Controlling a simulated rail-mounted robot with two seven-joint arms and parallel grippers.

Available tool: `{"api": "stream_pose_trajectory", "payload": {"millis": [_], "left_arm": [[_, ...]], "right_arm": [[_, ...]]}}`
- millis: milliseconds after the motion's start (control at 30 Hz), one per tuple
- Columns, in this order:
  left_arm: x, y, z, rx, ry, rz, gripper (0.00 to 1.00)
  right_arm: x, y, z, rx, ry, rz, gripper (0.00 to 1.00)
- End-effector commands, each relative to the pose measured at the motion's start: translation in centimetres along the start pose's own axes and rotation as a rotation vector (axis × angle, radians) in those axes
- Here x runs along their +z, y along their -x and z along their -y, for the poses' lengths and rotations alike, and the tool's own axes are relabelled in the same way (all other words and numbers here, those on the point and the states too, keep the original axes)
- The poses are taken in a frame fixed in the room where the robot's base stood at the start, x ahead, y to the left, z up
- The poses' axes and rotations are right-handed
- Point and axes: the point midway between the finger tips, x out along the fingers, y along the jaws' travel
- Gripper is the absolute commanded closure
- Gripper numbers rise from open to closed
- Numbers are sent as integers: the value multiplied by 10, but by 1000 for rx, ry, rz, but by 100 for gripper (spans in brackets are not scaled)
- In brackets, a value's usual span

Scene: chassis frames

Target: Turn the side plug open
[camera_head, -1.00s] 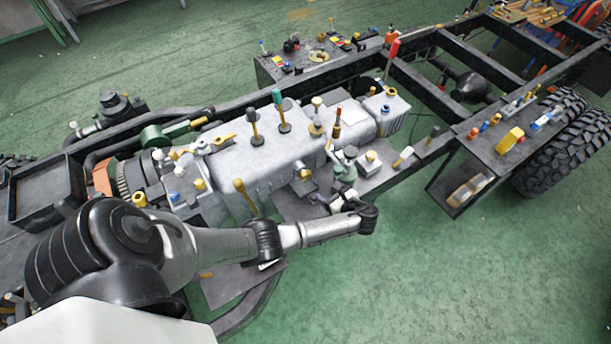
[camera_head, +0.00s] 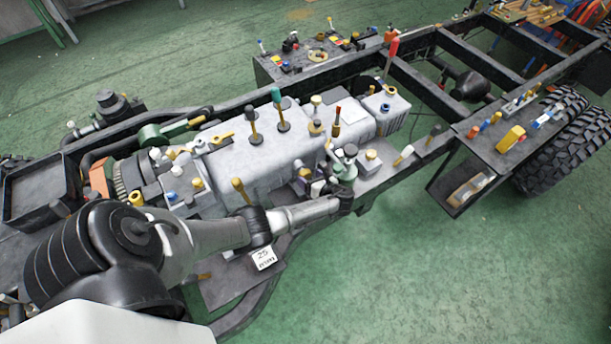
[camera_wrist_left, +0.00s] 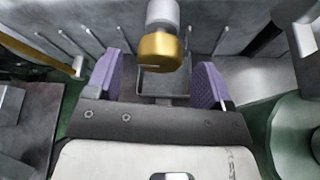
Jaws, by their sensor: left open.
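The side plug is a gold round cap on a pale stem (camera_wrist_left: 160,50) in the left wrist view, on the side of the grey gearbox (camera_head: 265,150). In the head view the plug (camera_head: 304,174) is small, at the gearbox's near side. My left gripper (camera_wrist_left: 160,82) is open, with its purple fingers on either side of the line to the plug. The plug appears ahead of and between the fingertips, with gaps on both sides; contact is not visible. In the head view the left gripper (camera_head: 319,186) is beside the plug, partly hidden by the wrist. My right gripper is not in view.
A green-grey valve-like part (camera_head: 346,163) stands close to the right of my left gripper. The dark chassis rail (camera_head: 420,155) runs beyond it. The green floor (camera_head: 400,270) at the front is clear.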

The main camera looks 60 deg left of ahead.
Motion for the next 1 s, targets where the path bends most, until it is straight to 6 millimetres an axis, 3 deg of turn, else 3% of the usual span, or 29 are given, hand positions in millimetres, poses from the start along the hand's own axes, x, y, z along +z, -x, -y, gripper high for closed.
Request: {"api": "stream_pose_trajectory", "payload": {"millis": [100, 300, 700, 1000], "left_arm": [[-1, -16, 0, 2, 1, 0, 25], [0, -31, 0, 0, 2, -1, 25], [0, -36, 0, 0, 2, -1, 25], [0, -35, 0, 0, 1, -1, 52]], "right_arm": [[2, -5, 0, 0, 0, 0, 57], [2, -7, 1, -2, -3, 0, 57], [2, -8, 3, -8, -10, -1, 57], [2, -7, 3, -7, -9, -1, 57]]}}
